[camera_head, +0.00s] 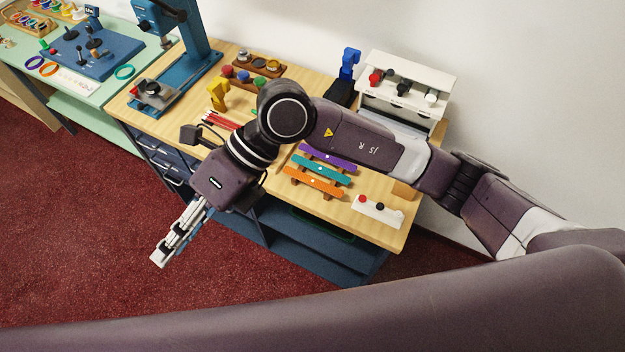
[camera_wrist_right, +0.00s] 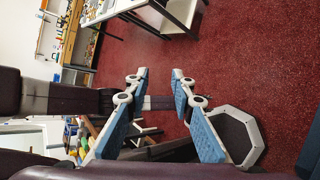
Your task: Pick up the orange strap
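The orange strap (camera_head: 314,181) lies nearest the table's front edge, below a teal strap (camera_head: 322,169) and a purple strap (camera_head: 328,156). The straps lie across small wooden supports. My right gripper (camera_head: 163,255) hangs out over the red floor, in front of the table and left of the straps, well apart from them. In the right wrist view its two blue-padded fingers (camera_wrist_right: 160,78) stand apart with nothing between them. I cannot make out the orange strap there. My left gripper is not in view.
A white block with knobs (camera_head: 377,209) sits right of the straps. A white box with knobs (camera_head: 407,82) stands behind. Red pencils (camera_head: 221,120), a yellow piece (camera_head: 218,94) and a blue press (camera_head: 185,70) are to the left. My right arm passes above the table.

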